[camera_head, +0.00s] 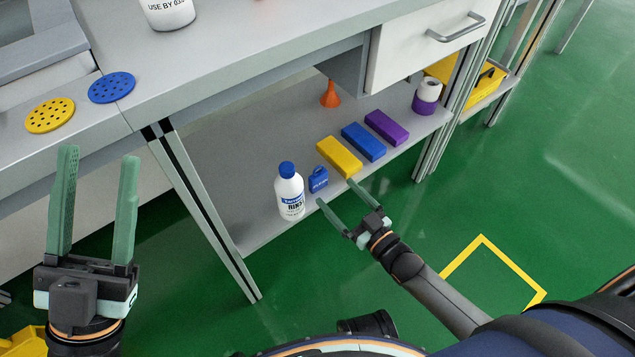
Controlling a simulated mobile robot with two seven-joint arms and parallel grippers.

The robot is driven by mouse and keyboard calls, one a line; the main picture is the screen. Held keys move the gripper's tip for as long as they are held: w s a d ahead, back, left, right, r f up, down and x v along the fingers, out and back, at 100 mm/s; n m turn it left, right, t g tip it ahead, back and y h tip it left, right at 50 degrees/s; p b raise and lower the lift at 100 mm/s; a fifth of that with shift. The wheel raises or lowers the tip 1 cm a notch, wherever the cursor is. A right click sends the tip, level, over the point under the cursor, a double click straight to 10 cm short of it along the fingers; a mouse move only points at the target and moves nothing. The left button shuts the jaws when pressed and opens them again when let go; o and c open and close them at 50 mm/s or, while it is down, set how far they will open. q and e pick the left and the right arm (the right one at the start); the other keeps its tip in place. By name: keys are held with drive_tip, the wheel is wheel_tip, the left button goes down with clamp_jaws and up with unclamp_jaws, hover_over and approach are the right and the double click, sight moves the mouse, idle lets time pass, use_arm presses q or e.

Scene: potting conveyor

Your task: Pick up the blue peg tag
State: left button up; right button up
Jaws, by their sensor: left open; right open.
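The blue peg tag (318,180) is a small blue piece with a loop at its top and pale lettering. It stands on the lower shelf between a white bottle and a yellow block. My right gripper (336,192) is open and empty at the shelf's front edge. Its fingers point toward the shelf, and one fingertip is just below the tag in the picture; I cannot tell if they touch. My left gripper (99,153) is open and empty at the far left, pointing up, away from the tag.
The lower shelf (220,145) also holds the white bottle (290,195), yellow block (339,157), blue block (363,142), purple block (386,128), an orange funnel (330,95) and a purple-and-white roll (427,97). The worktop (180,75) overhangs it. A table leg (205,205) stands left.

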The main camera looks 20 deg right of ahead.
sight(321, 178)
drive_tip(key=shift+x, duration=0.85)
drive_tip(key=b+x, duration=0.1)
drive_tip(key=x, duration=0.1)
drive_tip(key=f+b+x, duration=0.1)
drive_tip(key=b+x, duration=0.1)
drive_tip(key=shift+w+a, duration=0.15)
drive_tip(key=shift+w+a+r, duration=0.1)
drive_tip(key=shift+w+r, duration=0.05)
drive_tip(key=shift+w, duration=0.3)
drive_tip(key=c, duration=1.4)
drive_tip(key=shift+c, duration=0.2)
drive_tip(key=shift+r, duration=0.1)
